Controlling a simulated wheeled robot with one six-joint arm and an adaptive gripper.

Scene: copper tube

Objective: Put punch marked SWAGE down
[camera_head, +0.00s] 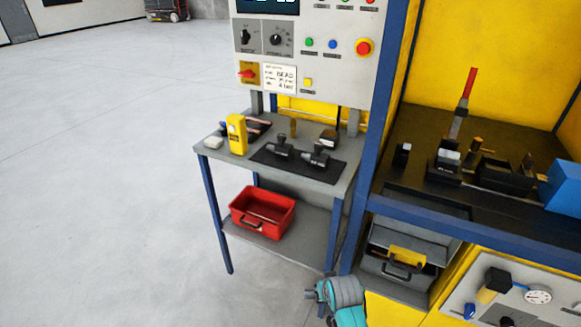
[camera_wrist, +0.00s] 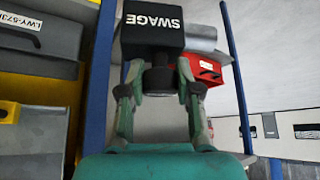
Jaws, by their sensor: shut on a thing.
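The punch marked SWAGE (camera_wrist: 155,25) is a black block with white lettering and a narrower dark round neck below it. In the wrist view, my gripper (camera_wrist: 158,84) is shut on that neck, with a finger on each side. The block sits past the fingertips. In the head view my teal arm (camera_head: 345,297) shows at the bottom edge; I cannot make out the gripper or the held punch there. A grey side table (camera_head: 222,168) carries a black mat (camera_head: 288,172) with two dark tools (camera_head: 281,146) on it; their markings are unreadable.
A yellow device (camera_head: 237,135) and a white item (camera_head: 212,143) stand at the table's left. A red toolbox (camera_head: 262,212) is on the lower shelf. A control panel (camera_head: 305,50) rises behind. A blue post (camera_head: 378,135) separates the table from the dark bench (camera_head: 420,205) at right.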

